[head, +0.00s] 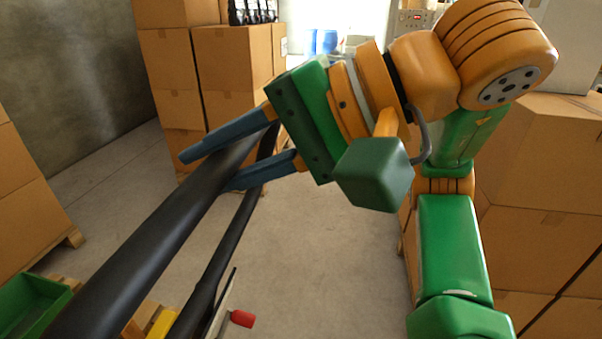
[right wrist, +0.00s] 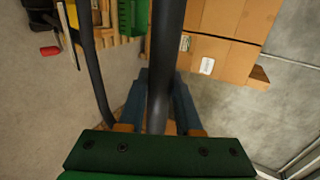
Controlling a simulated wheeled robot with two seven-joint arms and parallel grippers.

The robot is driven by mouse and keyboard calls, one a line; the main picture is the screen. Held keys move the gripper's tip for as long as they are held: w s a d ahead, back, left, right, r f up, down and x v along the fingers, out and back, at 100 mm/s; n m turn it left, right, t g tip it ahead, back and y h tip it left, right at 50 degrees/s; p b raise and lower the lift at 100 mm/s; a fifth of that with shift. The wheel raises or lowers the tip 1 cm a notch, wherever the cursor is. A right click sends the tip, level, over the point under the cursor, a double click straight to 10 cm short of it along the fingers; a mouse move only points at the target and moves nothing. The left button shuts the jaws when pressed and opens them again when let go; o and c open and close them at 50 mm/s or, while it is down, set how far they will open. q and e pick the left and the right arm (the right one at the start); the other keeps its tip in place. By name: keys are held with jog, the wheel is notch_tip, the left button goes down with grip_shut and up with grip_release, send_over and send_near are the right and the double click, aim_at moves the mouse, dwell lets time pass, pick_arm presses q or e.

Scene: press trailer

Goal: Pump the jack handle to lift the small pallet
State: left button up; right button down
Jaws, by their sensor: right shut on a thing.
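The black jack handle (head: 150,242) rises from the lower left in the head view as a thick bar, with a second thinner bar (head: 222,252) beside it. My right gripper (head: 208,172) is shut on the thick bar near its upper end, a blue finger on each side. In the right wrist view the handle (right wrist: 165,70) runs straight up between the fingers. Part of a wooden pallet (head: 68,284) with a green bin (head: 28,302) shows at the lower left; most of it is hidden or out of frame. My left gripper is not in view.
A red-tipped lever (head: 242,318) sits low beside the handle. Stacked cardboard boxes (head: 232,65) stand behind, more boxes (head: 540,190) stand close on the right, and another stack (head: 22,200) is at the left. The grey floor (head: 335,260) in the middle is clear.

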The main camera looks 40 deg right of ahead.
jog(key=s+d+f+b, duration=0.2)
jog(key=s+d+f, duration=0.2)
jog(key=s+d, duration=0.3)
jog(key=w+a+r+p, duration=0.3)
jog(key=w+a+p, duration=0.1)
jog(key=p, duration=0.1)
jog(key=w+a+r+p, duration=0.2)
jog(key=a, duration=0.1)
jog(key=shift+w+r, duration=0.3)
jog(key=w+a+r+p, duration=0.1)
jog(key=w+a+p, duration=0.5)
jog(key=w, duration=0.5)
jog(key=w+a+r+p, duration=0.1)
jog(key=w+a+p, duration=0.6)
jog(key=w+a, duration=0.3)
jog(key=shift+w+a+r, duration=0.15)
jog(key=shift+w+r, duration=0.25)
jog(key=shift+w, duration=0.6)
jog(key=c, duration=0.8)
grip_release()
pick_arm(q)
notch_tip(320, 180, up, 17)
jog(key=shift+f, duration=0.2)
pick_arm(e)
jog(key=o, duration=0.5)
jog(key=shift+s, duration=0.15)
